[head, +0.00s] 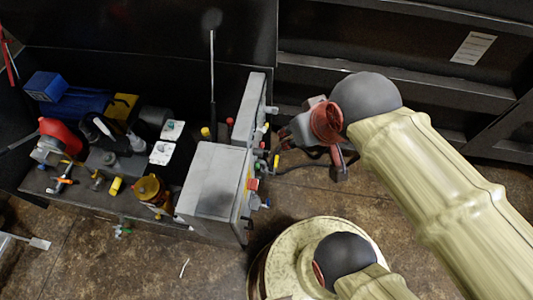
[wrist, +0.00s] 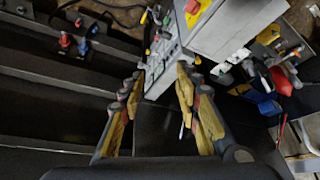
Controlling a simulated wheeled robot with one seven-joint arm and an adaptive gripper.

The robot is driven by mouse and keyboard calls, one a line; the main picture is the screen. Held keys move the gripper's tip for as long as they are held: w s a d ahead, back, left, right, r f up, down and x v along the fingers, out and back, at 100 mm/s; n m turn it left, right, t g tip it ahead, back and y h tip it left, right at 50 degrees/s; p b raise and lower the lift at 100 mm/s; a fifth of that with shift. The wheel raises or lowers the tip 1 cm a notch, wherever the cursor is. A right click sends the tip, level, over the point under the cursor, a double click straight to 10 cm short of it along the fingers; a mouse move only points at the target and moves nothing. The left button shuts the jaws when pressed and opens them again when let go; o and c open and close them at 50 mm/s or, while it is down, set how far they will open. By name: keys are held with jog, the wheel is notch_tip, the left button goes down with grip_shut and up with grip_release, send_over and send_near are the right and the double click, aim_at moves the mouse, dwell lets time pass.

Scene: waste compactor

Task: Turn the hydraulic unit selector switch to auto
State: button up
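The hydraulic unit's grey control box (head: 215,180) stands on the right end of the unit, with small switches and a red button (head: 253,184) on its right face. A narrower grey panel (head: 250,105) stands behind it. My gripper (head: 283,140) is just right of these, seen from behind and partly hidden by my arm. In the wrist view, my gripper (wrist: 162,72) is open, its fingers apart. The grey panel (wrist: 165,55) with small switches lies beyond and between the fingertips. Which small knob (wrist: 167,20) is the selector, and its position, I cannot tell.
The unit's tray holds a blue-and-black motor (head: 70,98), a red part (head: 62,135) and an amber filter bowl (head: 148,188). A black cable (head: 300,167) runs right of the box. Dark steel compactor walls (head: 400,50) stand behind. Brown floor lies in front.

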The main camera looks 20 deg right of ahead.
jog(key=shift+d, duration=0.25)
jog(key=shift+c, duration=0.3)
jog(key=w+d+f+m+g+p, duration=0.25)
jog(key=d+f+g, duration=0.3)
jog(key=f, duration=0.35)
jog(key=m+t+y+p, duration=0.3)
jog(key=m+t+y, duration=0.6)
jog(key=m+y, duration=0.95)
send_near(261, 153)
jog(key=w+a+r+m+h+b, duration=0.1)
jog(key=w+a+m+h, duration=0.2)
jog(key=a, duration=0.2)
jog(key=shift+r, duration=0.2)
